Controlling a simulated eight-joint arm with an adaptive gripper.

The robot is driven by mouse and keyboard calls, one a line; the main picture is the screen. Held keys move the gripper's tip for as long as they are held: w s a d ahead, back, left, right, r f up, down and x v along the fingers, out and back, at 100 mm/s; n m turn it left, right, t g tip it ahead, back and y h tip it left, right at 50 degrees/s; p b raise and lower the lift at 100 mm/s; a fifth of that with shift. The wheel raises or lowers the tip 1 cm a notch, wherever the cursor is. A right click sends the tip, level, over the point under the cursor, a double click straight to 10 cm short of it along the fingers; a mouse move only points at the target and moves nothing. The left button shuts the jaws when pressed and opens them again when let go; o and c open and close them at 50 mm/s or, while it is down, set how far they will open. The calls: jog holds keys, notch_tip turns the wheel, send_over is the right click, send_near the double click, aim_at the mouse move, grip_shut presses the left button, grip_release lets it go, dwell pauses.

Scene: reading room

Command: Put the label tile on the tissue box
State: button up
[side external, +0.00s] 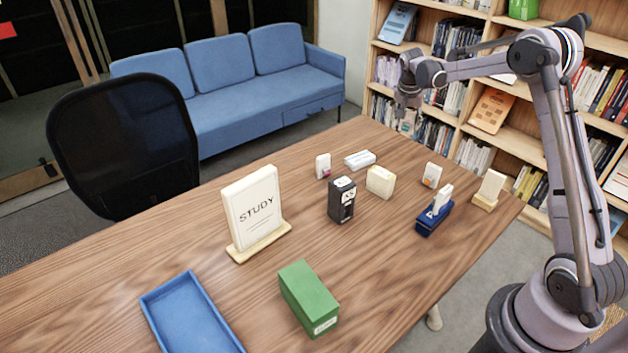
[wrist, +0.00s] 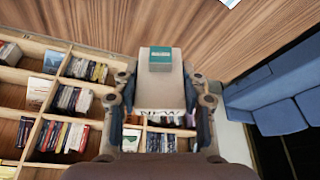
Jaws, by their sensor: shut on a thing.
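My gripper (side external: 406,108) is raised at the far end of the table, in front of the bookshelf. In the wrist view its fingers (wrist: 161,128) are shut on a pale piece lettered "NEW" (wrist: 165,117), which I take as the label tile. A pale shape with a teal end (wrist: 160,58) shows above the lettering; I cannot tell whether it is the same piece. The tile is too small to make out in the side view. The green box (side external: 308,298) with a small white end label, at the table's near side, may be the tissue box; its text is unreadable.
A "STUDY" sign (side external: 256,208), blue tray (side external: 166,318), dark labelled holder (side external: 341,204), cream block (side external: 380,181), white box (side external: 359,159) and blue stand (side external: 434,219) are on the table (side external: 378,270). The table's near right part is clear.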

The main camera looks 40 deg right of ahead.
jog(key=w+a+f, duration=0.2)
jog(key=w, duration=0.1)
jog(key=w+a+f, duration=0.2)
jog(key=w+a, duration=0.1)
jog(key=w+a+f, duration=0.2)
jog(key=w+a, duration=0.1)
jog(key=shift+w+a+f, duration=0.15)
jog(key=shift+w+f, duration=0.25)
jog(key=shift+f, duration=2)
jog(key=shift+f, duration=0.1)
jog(key=o, duration=1.1)
jog(key=shift+o, duration=0.2)
